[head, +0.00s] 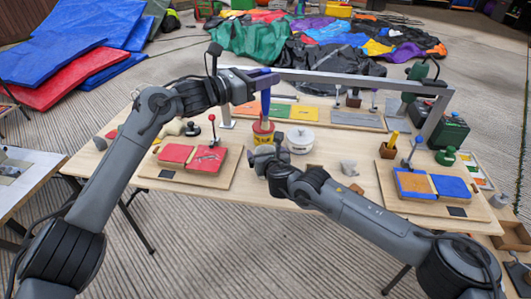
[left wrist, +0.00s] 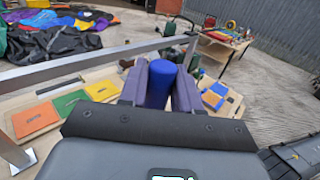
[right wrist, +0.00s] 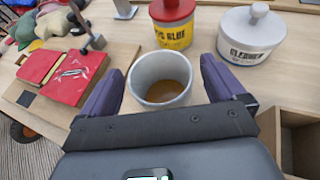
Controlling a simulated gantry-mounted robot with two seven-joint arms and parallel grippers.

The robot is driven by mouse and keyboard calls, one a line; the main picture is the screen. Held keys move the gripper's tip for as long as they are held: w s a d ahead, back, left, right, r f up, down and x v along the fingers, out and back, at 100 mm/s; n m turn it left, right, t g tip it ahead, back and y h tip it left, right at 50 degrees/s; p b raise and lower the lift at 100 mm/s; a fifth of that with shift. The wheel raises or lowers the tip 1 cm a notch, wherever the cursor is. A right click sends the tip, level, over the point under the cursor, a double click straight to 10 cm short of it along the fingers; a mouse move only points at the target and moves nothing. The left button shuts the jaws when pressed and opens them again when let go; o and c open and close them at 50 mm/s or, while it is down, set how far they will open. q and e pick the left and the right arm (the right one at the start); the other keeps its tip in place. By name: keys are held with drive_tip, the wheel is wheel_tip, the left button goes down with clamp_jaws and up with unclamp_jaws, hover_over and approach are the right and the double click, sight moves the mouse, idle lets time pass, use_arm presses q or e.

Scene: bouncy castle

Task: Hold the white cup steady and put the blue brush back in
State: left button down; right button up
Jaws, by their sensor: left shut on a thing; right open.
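The blue brush (head: 265,103) hangs upright below my left gripper (head: 268,78), which is shut on it. In the left wrist view its blue top (left wrist: 160,82) is between the two fingers. In the head view its lower end overlaps the glue pot; I cannot tell the depth. The white cup (right wrist: 160,66) stands upright on the table in the right wrist view, with a brown bottom inside and no brush in it. My right gripper (right wrist: 160,85) is open with a finger on either side of the cup, apart from it. In the head view the right gripper mostly hides the cup.
The red and yellow glue pot (right wrist: 172,25) stands just behind the cup. A white lidded cleaner pot (right wrist: 251,35) is to its right. A board with red pads (head: 190,165) lies left, one with blue and orange pads (head: 430,184) right. A metal frame (head: 340,77) spans the back.

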drive_tip(key=shift+w+a+f, duration=0.15)
drive_tip(key=shift+w, duration=0.25)
